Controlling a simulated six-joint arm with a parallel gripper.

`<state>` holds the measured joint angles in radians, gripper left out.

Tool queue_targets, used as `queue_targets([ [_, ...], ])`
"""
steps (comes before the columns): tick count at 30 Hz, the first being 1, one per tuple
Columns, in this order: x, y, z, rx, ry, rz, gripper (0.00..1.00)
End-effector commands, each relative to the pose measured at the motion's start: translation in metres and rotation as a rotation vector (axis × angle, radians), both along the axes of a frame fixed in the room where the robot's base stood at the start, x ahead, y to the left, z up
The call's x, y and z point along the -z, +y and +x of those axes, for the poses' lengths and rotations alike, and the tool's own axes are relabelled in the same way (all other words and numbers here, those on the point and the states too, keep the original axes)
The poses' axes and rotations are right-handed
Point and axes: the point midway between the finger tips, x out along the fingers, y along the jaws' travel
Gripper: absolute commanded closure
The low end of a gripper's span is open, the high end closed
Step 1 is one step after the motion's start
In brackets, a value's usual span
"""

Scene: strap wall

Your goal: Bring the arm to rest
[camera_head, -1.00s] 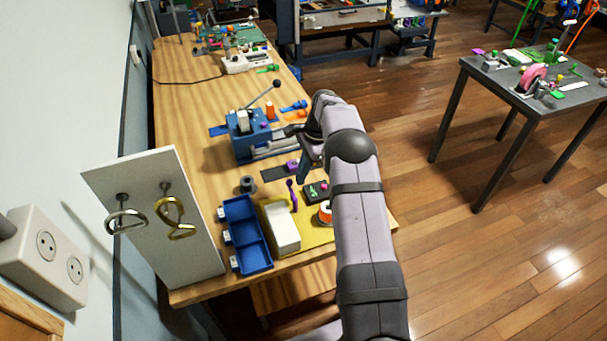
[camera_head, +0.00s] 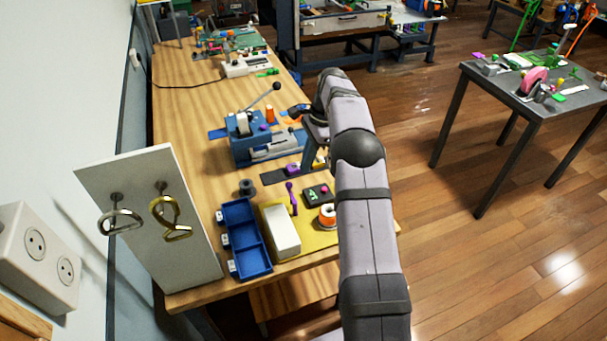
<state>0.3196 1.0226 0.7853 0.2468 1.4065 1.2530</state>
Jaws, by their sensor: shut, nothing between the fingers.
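My gripper (camera_head: 311,158) is small in the view, at the end of my bent arm, above the right part of the wooden workbench near the blue vise-like device. It points down, is shut and holds nothing that I can see. My own forearm and wrist partly hide it. A gap between it and the bench top cannot be judged exactly.
A white upright panel (camera_head: 150,215) with a silver hook (camera_head: 120,222) and a brass hook (camera_head: 170,220) stands at the left.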

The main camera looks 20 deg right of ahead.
Motion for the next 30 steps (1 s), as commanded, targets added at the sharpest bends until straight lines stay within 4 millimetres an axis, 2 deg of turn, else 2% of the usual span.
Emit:
queue_targets([
  [6, -0.012, -0.003, -0.001, 0.001, 0.001, 0.000, 1.00],
  [21, -0.013, -0.002, -0.001, -0.004, 0.000, -0.001, 1.00],
  [26, -0.018, 0.006, -0.007, -0.065, -0.011, -0.013, 1.00],
  [30, -0.026, 0.020, -0.021, -0.185, -0.032, -0.038, 1.00],
])
